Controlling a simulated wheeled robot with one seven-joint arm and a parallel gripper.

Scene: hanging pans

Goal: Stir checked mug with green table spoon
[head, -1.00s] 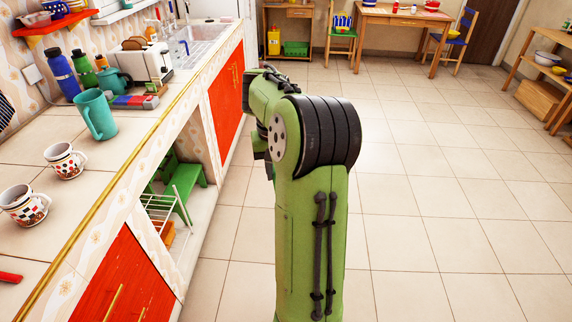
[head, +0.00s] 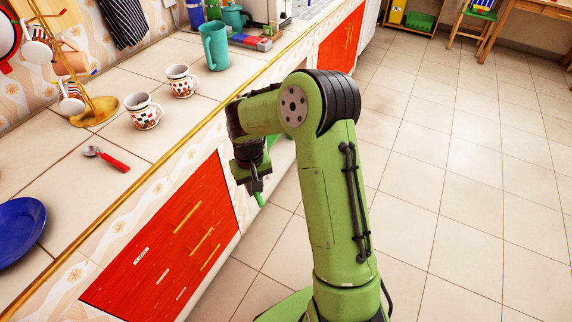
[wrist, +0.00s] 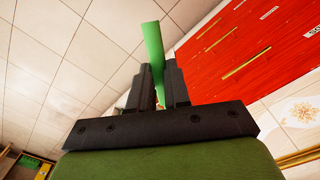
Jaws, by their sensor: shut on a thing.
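Two white mugs with coloured patterns stand upright on the tiled counter in the head view: a nearer mug (head: 144,112) with dark and red checks, and another mug (head: 181,81) just behind it. I cannot clearly tell which is the checked mug. My gripper (head: 255,183) hangs in front of the counter, over the floor side, to the right of and lower than the mugs. It is shut on the green table spoon (head: 259,199), whose green end also sticks out past the fingers in the wrist view (wrist: 153,42). The spoon's other end is hidden.
A red-handled spoon (head: 106,158) and a blue plate (head: 15,230) lie on the counter nearer me. A brass mug stand (head: 95,112) is left of the mugs, a teal pitcher (head: 214,46) behind them. Red drawers (head: 165,250) front the counter.

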